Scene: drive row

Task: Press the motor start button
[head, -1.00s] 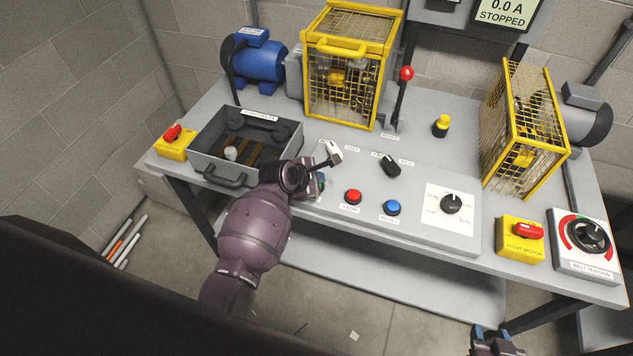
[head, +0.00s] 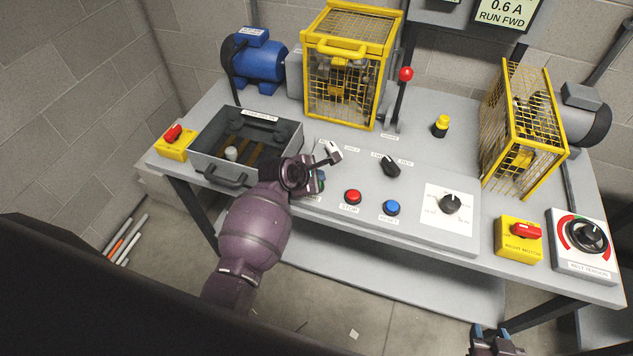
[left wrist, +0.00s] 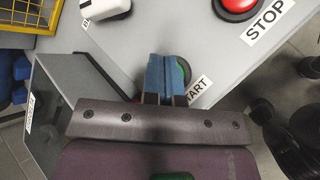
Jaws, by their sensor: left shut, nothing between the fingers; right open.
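The green start button (left wrist: 184,70) shows in the left wrist view beside its START label (left wrist: 198,88), mostly hidden behind my left gripper's fingers. My left gripper (left wrist: 163,75) is shut with nothing between its blue fingertips, which are over the button and seem to touch it. In the head view my left gripper (head: 319,184) covers the button on the sloped control panel (head: 420,225). My right gripper (head: 492,335) is open and empty at the bottom right edge. The display (head: 503,14) reads 0.6 A, RUN FWD.
A red stop button (head: 353,196) and a blue button (head: 391,208) sit right of the left gripper. A white-handled switch (head: 332,151), a black selector (head: 391,166) and a speed dial (head: 450,203) stand close by. An open grey box (head: 215,171) is at the left.

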